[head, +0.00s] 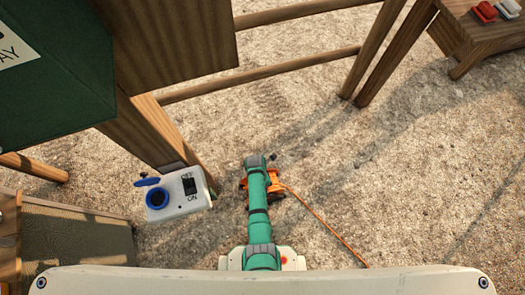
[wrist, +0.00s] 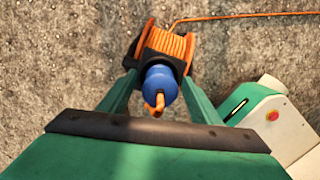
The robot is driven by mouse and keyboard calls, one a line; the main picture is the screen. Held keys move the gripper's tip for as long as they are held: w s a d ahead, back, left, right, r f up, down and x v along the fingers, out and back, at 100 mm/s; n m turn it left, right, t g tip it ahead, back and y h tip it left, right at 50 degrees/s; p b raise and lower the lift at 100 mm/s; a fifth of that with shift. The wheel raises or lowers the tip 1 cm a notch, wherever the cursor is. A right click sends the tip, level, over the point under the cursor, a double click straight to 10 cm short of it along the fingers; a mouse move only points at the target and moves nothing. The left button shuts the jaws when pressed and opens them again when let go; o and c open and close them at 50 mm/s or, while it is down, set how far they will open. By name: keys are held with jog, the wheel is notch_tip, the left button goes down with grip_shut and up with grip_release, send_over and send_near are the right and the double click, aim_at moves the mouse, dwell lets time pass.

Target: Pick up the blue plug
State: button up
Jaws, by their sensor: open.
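The blue plug (wrist: 160,84) shows in the wrist view with a short orange cable end (wrist: 156,105) at its near side. It lies in front of or on the orange cable reel (wrist: 166,45); I cannot tell if they touch. My gripper (wrist: 158,79) is open, its two green fingers on either side of the plug, with no clear grip on it. The depth between fingers and plug is hard to judge. In the head view my arm covers the plug and most of the reel (head: 277,184).
A white box (head: 190,188) with an OFF/ON switch and a blue socket (head: 157,198), its lid open, is on a wooden post left of my arm. An orange cable (head: 325,228) runs over gravel. A wooden table with red and white items (head: 484,12) stands far right.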

jog(key=shift+f, duration=0.1)
jog(key=c, duration=1.2)
